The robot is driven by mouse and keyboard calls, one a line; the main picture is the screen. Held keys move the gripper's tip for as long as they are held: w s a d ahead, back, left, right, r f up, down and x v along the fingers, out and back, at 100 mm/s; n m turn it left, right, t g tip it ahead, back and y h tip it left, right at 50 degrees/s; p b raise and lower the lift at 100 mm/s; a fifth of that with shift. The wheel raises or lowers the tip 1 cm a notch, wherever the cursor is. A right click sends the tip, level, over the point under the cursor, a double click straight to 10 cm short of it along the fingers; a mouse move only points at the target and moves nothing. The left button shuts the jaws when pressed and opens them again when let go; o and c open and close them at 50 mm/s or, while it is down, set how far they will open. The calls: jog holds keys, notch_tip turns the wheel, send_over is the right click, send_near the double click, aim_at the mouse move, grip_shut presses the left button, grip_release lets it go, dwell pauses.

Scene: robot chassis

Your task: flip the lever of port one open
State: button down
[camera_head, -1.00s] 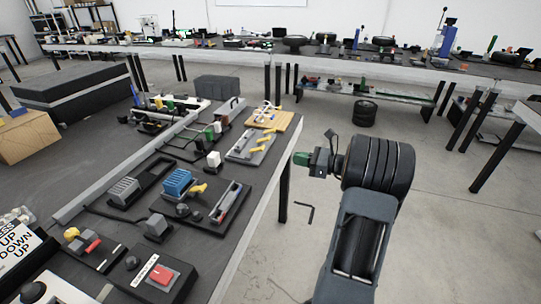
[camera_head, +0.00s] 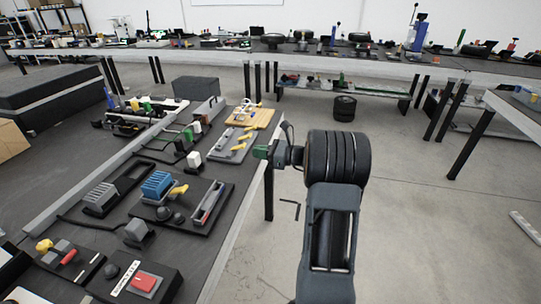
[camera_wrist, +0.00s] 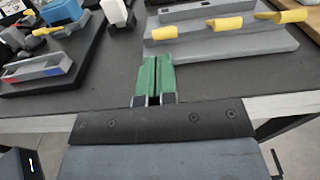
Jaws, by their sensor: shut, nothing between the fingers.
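A grey plate (camera_head: 223,156) with three yellow levers lies near the right edge of the table. In the head view its levers are a near one (camera_head: 238,147), a middle one (camera_head: 244,138) and a far one (camera_head: 250,129). In the wrist view the levers run from left (camera_wrist: 164,33) through middle (camera_wrist: 225,24) to right (camera_wrist: 282,17). No port number is readable. My gripper (camera_head: 261,152), with green fingers, is shut and empty beside the plate at the table edge. In the wrist view its fingertips (camera_wrist: 156,62) point at the left lever, apart from it.
A white-topped switch (camera_head: 194,158) and a tray with a blue block (camera_head: 157,184) stand left of the plate. A wooden board (camera_head: 262,117) lies behind it. A red button box (camera_head: 144,281) is at the front. Open floor lies right of the table.

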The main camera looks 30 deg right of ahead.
aim_at(238, 147)
jog(key=shift+x, duration=1.25)
jog(key=shift+r+p, duration=0.35)
jog(key=shift+p, duration=0.3)
jog(key=shift+g+h+p, duration=0.3)
